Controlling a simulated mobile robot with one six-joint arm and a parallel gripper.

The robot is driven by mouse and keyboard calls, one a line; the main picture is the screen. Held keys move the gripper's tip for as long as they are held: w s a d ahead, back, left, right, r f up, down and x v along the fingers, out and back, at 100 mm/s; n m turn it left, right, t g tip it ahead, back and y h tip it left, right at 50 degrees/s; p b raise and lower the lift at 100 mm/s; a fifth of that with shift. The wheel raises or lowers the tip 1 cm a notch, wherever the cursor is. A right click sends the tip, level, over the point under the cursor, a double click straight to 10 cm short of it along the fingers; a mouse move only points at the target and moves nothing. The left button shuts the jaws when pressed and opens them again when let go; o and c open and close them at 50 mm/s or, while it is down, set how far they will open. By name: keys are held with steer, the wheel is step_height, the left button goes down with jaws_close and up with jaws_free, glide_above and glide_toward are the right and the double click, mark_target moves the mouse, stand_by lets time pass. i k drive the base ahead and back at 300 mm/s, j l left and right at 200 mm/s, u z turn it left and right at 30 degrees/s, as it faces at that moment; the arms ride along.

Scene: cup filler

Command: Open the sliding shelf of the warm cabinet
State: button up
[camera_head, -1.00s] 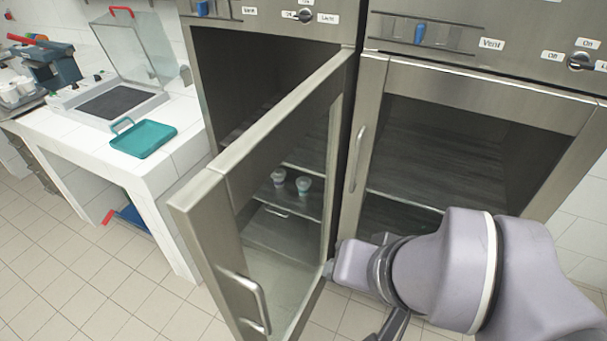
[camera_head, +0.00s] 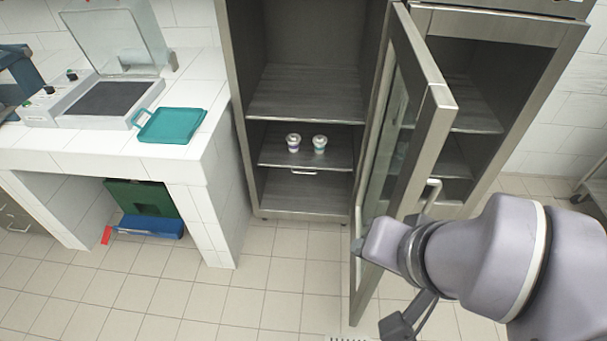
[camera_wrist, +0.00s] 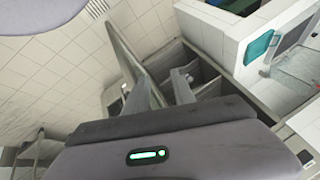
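The warm cabinet (camera_head: 238,110) stands open in the head view, its glass door (camera_head: 432,130) swung out to the right. Inside, the sliding shelf (camera_head: 272,157) sits low in the cabinet, within its walls. A small metal handle (camera_head: 304,172) is at its front edge. Two small cups (camera_head: 293,142) (camera_head: 319,144) stand upright on it. My arm is at the right, in front of the door. In the wrist view my gripper (camera_wrist: 164,84) shows two fingers spread apart with nothing visible between them. The cabinet's open compartments are beyond the fingers. The gripper appears clear of the shelf handle.
The open door's edge stands between my arm and the cabinet interior. A second cabinet (camera_head: 520,85) is behind it at the right. A white tiled counter (camera_head: 215,150) with a teal tray (camera_head: 172,126) stands at the left. The floor before the cabinet is clear.

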mark_target(336, 156)
steer(key=i+j+z, duration=0.2)
steer(key=j, duration=0.25)
steer(key=i+j+z, duration=0.25)
steer(key=j, duration=0.2)
steer(key=i+j+z, duration=0.2)
steer(key=j, duration=0.3)
steer(key=j+z, duration=0.25)
steer(key=j, duration=0.25)
steer(key=i+j+z, duration=0.2)
steer(key=j, duration=0.35)
steer(key=i+j+z, duration=0.2)
steer(key=j, duration=0.2)
steer(key=i, duration=0.4)
